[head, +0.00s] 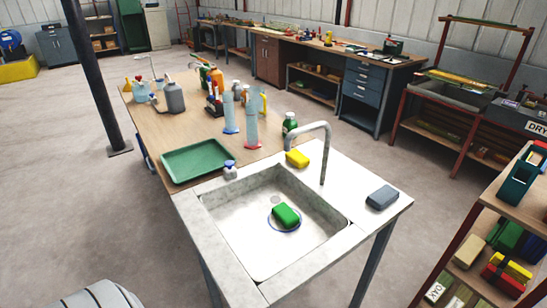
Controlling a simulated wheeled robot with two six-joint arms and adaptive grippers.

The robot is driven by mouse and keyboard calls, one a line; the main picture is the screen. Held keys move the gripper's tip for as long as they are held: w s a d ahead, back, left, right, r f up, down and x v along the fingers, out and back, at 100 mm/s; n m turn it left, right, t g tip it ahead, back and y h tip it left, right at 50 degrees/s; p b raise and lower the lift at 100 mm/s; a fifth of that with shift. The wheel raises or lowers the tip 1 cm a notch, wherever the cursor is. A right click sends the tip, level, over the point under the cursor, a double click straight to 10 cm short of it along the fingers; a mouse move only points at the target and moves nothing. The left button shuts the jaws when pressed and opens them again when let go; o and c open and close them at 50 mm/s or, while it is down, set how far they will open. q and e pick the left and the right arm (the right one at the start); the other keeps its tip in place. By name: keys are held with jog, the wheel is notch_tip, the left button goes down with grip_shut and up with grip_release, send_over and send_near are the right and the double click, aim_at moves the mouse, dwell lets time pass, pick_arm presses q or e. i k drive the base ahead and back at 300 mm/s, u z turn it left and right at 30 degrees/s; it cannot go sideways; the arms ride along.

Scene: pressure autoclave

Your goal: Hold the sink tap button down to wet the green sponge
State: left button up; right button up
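The green sponge (286,215) lies on the floor of the grey sink basin (240,238), inside a thin blue ring marking (271,225). A grey arched tap (325,155) rises from the counter at the back right of the basin, its spout bending left. No water shows coming from it. A small grey fitting with a blue top (230,168) stands at the basin's back left corner; it may be the tap button, but I cannot tell for sure. Neither of my grippers is in view.
A yellow sponge (297,158) and a grey block (382,197) lie on the sink counter. A green tray (195,160), cylinders and bottles stand on the wooden table (180,126) behind. A shelf (491,246) stands at the right. A dark post (90,75) rises at the left.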

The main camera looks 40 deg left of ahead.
aim_at(228, 163)
jog(key=z, duration=1.85)
jog(key=k, duration=2.1)
jog(key=u, duration=1.35)
jog(key=i, duration=0.3)
jog(key=z, duration=0.1)
